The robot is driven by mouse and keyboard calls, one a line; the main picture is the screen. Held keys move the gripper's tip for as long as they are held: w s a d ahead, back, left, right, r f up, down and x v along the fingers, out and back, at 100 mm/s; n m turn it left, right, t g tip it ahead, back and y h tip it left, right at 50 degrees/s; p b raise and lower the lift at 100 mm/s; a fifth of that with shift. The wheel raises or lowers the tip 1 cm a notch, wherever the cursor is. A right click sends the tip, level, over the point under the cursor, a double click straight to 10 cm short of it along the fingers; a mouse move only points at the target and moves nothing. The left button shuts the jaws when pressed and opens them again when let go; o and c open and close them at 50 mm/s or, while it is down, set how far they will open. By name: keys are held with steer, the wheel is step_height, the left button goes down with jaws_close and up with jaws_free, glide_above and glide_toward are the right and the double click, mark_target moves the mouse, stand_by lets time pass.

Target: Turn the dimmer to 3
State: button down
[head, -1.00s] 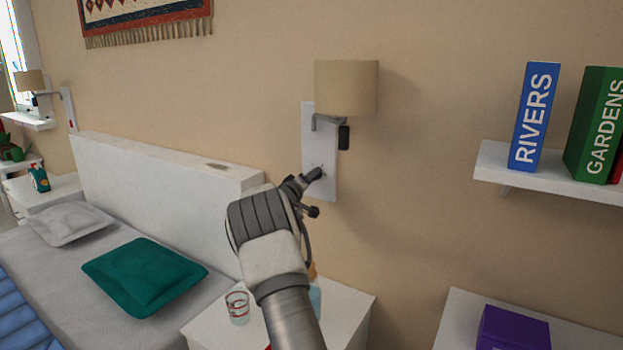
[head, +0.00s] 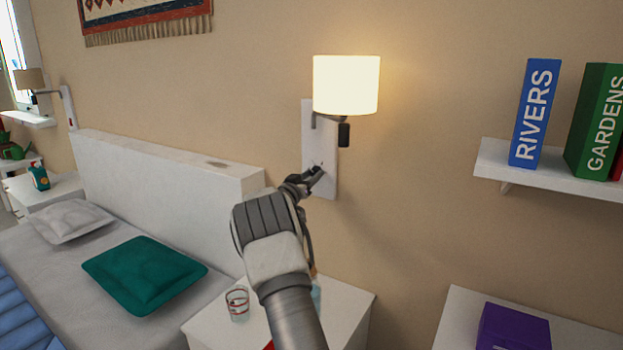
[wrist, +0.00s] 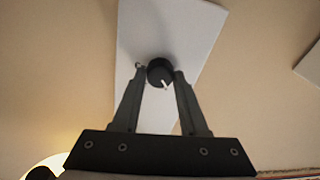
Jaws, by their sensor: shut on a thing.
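The dimmer is a round black knob (wrist: 160,72) on a white wall plate (wrist: 190,30); the plate also shows in the head view (head: 323,180). A white pointer line on the knob points to the lower right in the wrist view. My gripper (wrist: 160,76) has one finger on each side of the knob and is shut on it. In the head view my gripper (head: 314,176) hides most of the knob. A small dark mark shows beside the left fingertip, but I cannot read any numbers. The wall lamp (head: 346,85) above the plate glows.
A nightstand (head: 345,298) with a glass (head: 238,303) stands below my arm. A white headboard (head: 165,160) is at left. A wall shelf (head: 540,170) holds a blue book (head: 534,115) and a green book (head: 597,120) at right. The wall between lamp and shelf is clear.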

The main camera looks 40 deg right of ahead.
steer(key=m+b, duration=0.1)
steer(key=m, duration=0.3)
steer(key=m+g+b, duration=0.1)
steer(key=m, duration=0.3)
steer(key=shift+f+h, duration=0.15)
steer(key=shift+h, duration=0.15)
steer(key=m+g+b, duration=0.1)
steer(key=m+b, duration=0.1)
steer(key=m, duration=0.5)
steer(key=shift+w+b, duration=0.1)
steer(key=shift+b, duration=0.2)
steer(key=m+g+b, duration=0.1)
steer(key=m+b, duration=0.1)
steer(key=m, duration=0.5)
steer(key=m+b, duration=0.2)
steer(key=m, duration=0.4)
steer(key=shift+a+g, duration=0.1)
steer(key=shift+g, duration=0.2)
steer(key=shift+w+m, duration=0.1)
steer(key=shift+m, duration=0.3)
steer(key=shift+c, duration=2.2)
jaws_free()
steer(key=shift+a+r, duration=0.1)
steer(key=shift+r, duration=0.1)
